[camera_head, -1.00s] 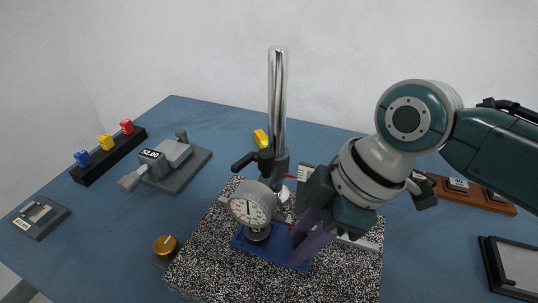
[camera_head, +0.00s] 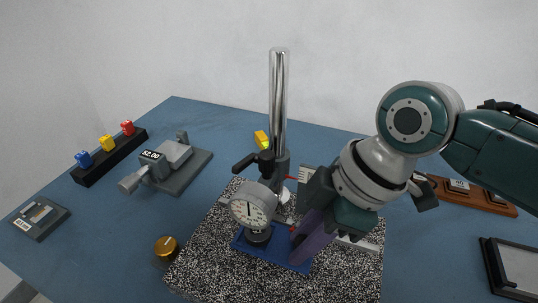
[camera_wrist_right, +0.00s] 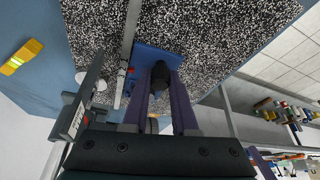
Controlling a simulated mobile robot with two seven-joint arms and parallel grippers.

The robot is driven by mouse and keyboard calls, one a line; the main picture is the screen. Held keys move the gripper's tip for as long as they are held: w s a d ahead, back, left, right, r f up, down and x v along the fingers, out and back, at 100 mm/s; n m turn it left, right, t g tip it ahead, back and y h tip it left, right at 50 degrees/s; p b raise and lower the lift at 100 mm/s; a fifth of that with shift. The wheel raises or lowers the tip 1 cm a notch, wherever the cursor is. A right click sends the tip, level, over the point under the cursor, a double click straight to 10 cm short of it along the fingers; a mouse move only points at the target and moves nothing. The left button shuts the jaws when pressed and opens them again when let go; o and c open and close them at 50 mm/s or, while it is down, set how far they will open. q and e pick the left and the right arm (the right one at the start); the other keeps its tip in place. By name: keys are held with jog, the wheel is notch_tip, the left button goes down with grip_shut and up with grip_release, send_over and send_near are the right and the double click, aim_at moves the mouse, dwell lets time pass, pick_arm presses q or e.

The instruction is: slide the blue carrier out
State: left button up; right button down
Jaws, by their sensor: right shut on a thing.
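The blue carrier (camera_head: 241,241) is a flat blue plate on the speckled slab, below the round dial gauge (camera_head: 252,204). In the right wrist view the carrier (camera_wrist_right: 152,56) shows beyond the fingers, with a dark knob (camera_wrist_right: 160,73) standing on it. My right gripper (camera_head: 302,252) reaches down over the carrier's right end. Its purple fingers are shut on the dark knob, one on each side, as the right wrist view (camera_wrist_right: 161,88) shows. The fingers and wrist hide part of the carrier in the head view. My left gripper is not in view.
The speckled slab (camera_head: 210,265) carries a metal rail (camera_head: 362,243) and the gauge's upright column (camera_head: 278,110). A brass knob (camera_head: 166,247), a grey gauge device (camera_head: 170,160) and a black rack (camera_head: 95,172) of coloured pieces stand left. A framed tray (camera_head: 518,268) lies right.

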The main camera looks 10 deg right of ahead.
dwell(0.4)
jog(key=shift+s+d+r+p, duration=0.1)
jog(key=shift+s+d+p, duration=0.15)
jog(key=shift+d+p, duration=0.1)
jog(key=s+d+p, duration=0.1)
jog(key=d, duration=0.1)
jog(key=s+d+p, duration=0.1)
jog(key=s+d, duration=0.1)
jog(key=s+d+p, duration=0.1)
jog(key=d, duration=0.2)
jog(key=shift+s, duration=0.35)
jog(key=c, duration=0.9)
grip_release()
jog(key=shift+s+d, duration=0.1)
jog(key=shift+o, duration=1.1)
